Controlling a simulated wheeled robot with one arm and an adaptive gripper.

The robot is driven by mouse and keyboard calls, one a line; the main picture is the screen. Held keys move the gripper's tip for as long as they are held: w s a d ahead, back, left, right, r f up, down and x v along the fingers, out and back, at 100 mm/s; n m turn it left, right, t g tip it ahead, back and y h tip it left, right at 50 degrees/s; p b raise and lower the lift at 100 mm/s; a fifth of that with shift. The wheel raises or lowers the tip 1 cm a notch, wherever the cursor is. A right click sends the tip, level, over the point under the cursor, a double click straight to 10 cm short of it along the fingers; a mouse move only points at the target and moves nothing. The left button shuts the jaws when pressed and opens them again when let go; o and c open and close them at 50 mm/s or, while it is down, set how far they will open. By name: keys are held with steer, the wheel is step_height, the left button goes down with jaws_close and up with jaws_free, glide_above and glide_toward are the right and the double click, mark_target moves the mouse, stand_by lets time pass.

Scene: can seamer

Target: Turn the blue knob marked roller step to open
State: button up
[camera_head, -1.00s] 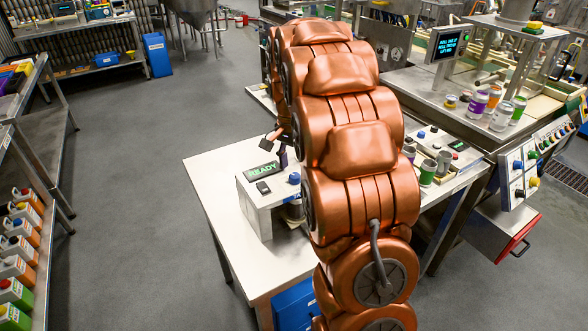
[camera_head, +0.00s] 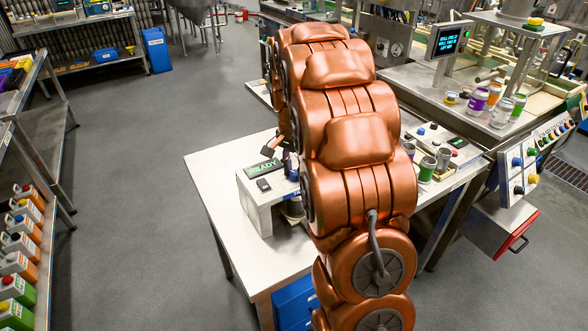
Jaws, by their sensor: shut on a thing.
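A light grey control box (camera_head: 262,207) stands on the white table, with a lit green READY display (camera_head: 265,168) and a small dark switch (camera_head: 263,185) on its top. My gripper (camera_head: 292,172) is at the right side of the box top, mostly hidden by my copper arm. It is shut on the blue knob (camera_head: 294,176) there, of which only a little blue shows. The knob's marking and pointer cannot be read.
The white table (camera_head: 222,170) is clear to the left of the box. Cans (camera_head: 427,170) and another small panel stand to the right of my arm. A seaming machine with a screen (camera_head: 449,40) and a knob panel (camera_head: 517,172) is at the right.

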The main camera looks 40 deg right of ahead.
jaws_close()
steer(key=shift+b, duration=0.35)
steer(key=n+b, duration=0.1)
steer(key=n, duration=0.1)
steer(key=n+b, duration=0.1)
steer(key=b, duration=0.1)
steer(key=shift+f+n, duration=0.2)
steer(key=shift+n, duration=0.2)
steer(key=n+b, duration=0.3)
steer(key=shift+n, duration=0.3)
steer(key=shift+r+n+b, duration=0.2)
steer(key=shift+n+b, duration=0.45)
steer(key=shift+n, duration=1.05)
steer(key=o, duration=0.8)
jaws_free()
steer(key=shift+c, duration=0.2)
